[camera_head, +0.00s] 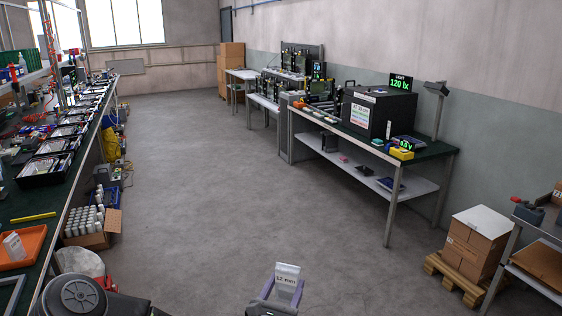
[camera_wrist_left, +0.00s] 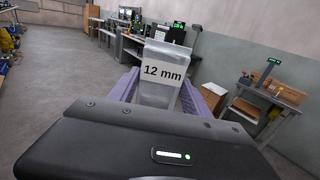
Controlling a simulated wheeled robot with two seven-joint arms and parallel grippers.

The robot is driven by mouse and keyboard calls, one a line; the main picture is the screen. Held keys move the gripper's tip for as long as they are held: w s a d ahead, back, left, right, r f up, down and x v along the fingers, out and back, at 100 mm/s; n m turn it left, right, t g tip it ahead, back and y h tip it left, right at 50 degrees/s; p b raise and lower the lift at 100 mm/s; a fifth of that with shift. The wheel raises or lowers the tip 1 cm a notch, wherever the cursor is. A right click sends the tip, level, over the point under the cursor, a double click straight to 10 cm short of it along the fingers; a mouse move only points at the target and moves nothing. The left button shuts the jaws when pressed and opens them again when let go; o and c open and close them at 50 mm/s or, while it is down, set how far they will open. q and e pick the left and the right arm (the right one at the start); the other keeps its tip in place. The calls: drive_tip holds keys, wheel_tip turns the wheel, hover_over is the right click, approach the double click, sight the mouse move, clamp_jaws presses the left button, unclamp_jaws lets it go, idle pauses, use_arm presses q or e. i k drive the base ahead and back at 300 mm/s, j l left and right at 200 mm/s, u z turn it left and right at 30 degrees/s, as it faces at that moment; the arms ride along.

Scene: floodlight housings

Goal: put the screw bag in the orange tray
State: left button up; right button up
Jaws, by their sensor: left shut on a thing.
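The screw bag (camera_wrist_left: 160,88) is a clear, pale bag with a white label reading "12 mm". My left gripper (camera_head: 279,295) is shut on the bag and holds it upright over the open floor, at the bottom of the head view. In the left wrist view the bag stands between the purple fingers of the left gripper (camera_wrist_left: 158,95). The orange tray (camera_head: 22,248) lies on the long bench at the left edge of the head view, well to the left of the bag and partly cut off. A small white item stands in the tray. My right gripper is not in view.
The long green-topped bench (camera_head: 50,202) on the left carries several black housings and a yellow bar. A cardboard box of white bottles (camera_head: 92,228) stands on the floor beside it. A test bench (camera_head: 375,140) and stacked boxes (camera_head: 477,238) are on the right. The middle floor is clear.

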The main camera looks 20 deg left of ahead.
sight(26, 245)
drive_tip(key=i+j+u, duration=0.45)
drive_tip(key=i, duration=0.15)
drive_tip(key=i+u, duration=0.5)
drive_tip(key=i, duration=0.15)
drive_tip(key=i+l+u, duration=0.2)
drive_tip(key=i+u, duration=0.25)
drive_tip(key=i, duration=0.2)
drive_tip(key=i+z, duration=0.15)
drive_tip(key=i, duration=0.8)
drive_tip(key=i+j+z, duration=0.2)
drive_tip(key=i, duration=0.7)
drive_tip(key=i+l+u, duration=0.1)
drive_tip(key=u, duration=1.4)
